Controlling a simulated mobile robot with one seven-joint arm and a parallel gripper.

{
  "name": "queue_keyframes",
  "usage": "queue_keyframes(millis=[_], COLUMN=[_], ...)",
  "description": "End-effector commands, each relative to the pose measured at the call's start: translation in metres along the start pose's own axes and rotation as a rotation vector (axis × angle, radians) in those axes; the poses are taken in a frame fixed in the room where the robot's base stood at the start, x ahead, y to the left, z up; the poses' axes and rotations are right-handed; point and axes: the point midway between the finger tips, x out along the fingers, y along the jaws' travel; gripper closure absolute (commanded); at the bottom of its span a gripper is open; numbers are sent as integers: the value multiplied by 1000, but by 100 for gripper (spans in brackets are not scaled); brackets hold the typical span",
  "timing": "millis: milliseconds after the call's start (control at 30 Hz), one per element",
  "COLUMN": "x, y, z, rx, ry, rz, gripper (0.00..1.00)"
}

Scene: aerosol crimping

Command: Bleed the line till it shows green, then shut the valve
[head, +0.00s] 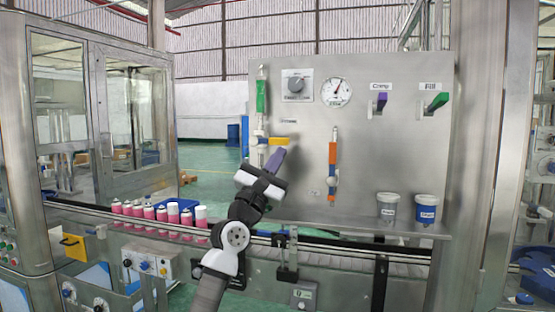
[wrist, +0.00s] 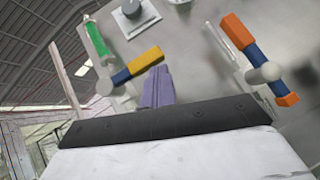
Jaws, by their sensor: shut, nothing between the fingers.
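On the steel panel's left side, an upright line has a clear tube showing green (head: 261,96); the green also shows in the wrist view (wrist: 99,42). Below it is a valve with a yellow handle (head: 278,141), lying sideways to the right of the line. The yellow handle also shows in the wrist view (wrist: 137,65). My gripper (head: 279,153) has purple fingers, shut and empty, just below and right of the yellow handle. In the wrist view the fingertips (wrist: 159,72) are close to the handle's right end; contact cannot be told.
To the right is an upright fitting with orange and blue parts (head: 332,153). Above are a dial knob (head: 296,84), a gauge (head: 336,92), a purple lever (head: 381,101) and a green lever (head: 437,101). Two cups (head: 388,210) (head: 426,212) stand on the ledge. Pink cans (head: 150,212) line the conveyor.

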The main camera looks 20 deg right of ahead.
Motion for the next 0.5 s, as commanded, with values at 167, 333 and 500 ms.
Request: queue_keyframes(millis=[167,333,500], x=[1,-4,-20], y=[0,-3,-10], z=[2,-3,-19], rx=[1,1,-1], ry=[-3,-3,-1], rz=[0,-1,-1], gripper=[100,100,100])
